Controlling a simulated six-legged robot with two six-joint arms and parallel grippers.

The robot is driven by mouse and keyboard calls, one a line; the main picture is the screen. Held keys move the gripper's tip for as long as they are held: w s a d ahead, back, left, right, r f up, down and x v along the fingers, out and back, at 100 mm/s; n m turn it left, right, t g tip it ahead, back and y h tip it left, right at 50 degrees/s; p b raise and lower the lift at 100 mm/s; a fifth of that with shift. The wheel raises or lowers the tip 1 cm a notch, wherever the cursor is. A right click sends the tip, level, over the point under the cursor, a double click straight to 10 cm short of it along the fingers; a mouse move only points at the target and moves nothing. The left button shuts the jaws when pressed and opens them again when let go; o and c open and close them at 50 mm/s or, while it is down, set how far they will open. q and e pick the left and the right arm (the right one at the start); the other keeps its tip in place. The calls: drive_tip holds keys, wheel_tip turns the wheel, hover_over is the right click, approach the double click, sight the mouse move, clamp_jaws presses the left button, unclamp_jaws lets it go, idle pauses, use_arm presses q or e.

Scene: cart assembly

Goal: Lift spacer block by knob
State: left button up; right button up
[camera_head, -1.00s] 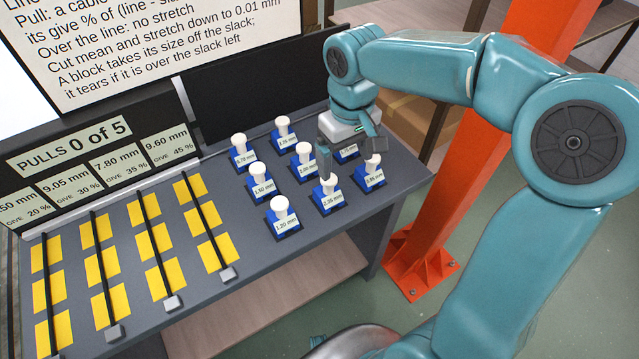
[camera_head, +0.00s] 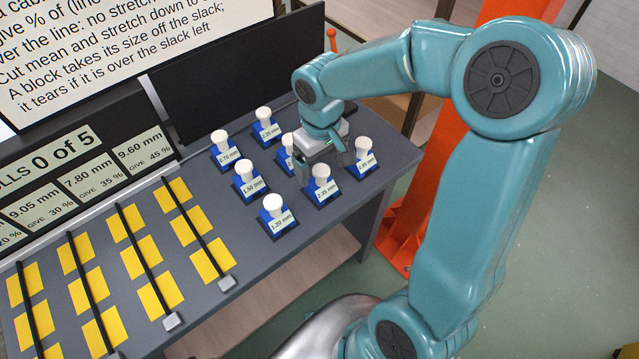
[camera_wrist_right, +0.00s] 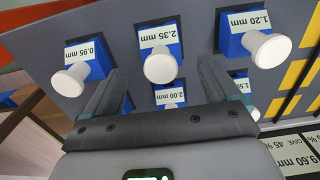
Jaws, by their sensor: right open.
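Several blue spacer blocks with white knobs stand on the grey bench. The 2.35 mm block (camera_head: 322,190) is at the front middle of the group; its knob shows in the wrist view (camera_wrist_right: 160,69). My right gripper (camera_head: 322,165) is open and points down over the group. In the wrist view the fingertips (camera_wrist_right: 158,75) appear on either side of the 2.35 mm knob; I cannot tell whether they are at its height. The 0.95 mm block (camera_wrist_right: 92,52) and the 1.20 mm block (camera_head: 277,222) flank it. The 2.00 mm block (camera_wrist_right: 170,96) is partly hidden in the head view. My left gripper is not in view.
The 1.50 mm block (camera_head: 250,186) and 0.70 mm block (camera_head: 226,158) stand close by. Yellow pads with black cables (camera_head: 190,230) fill the bench's left side. A dark panel (camera_head: 240,75) stands behind, and an orange post (camera_head: 440,160) is at the right.

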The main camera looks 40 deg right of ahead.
sight(321, 183)
drive_tip(key=f, duration=0.6)
drive_tip(key=shift+s+a+f, duration=0.1)
drive_tip(key=shift+s+a, duration=0.05)
drive_tip(key=shift+s, duration=0.05)
drive_tip(key=shift+w+f, duration=0.1)
drive_tip(key=shift+f, duration=0.1)
drive_tip(key=c, duration=1.2)
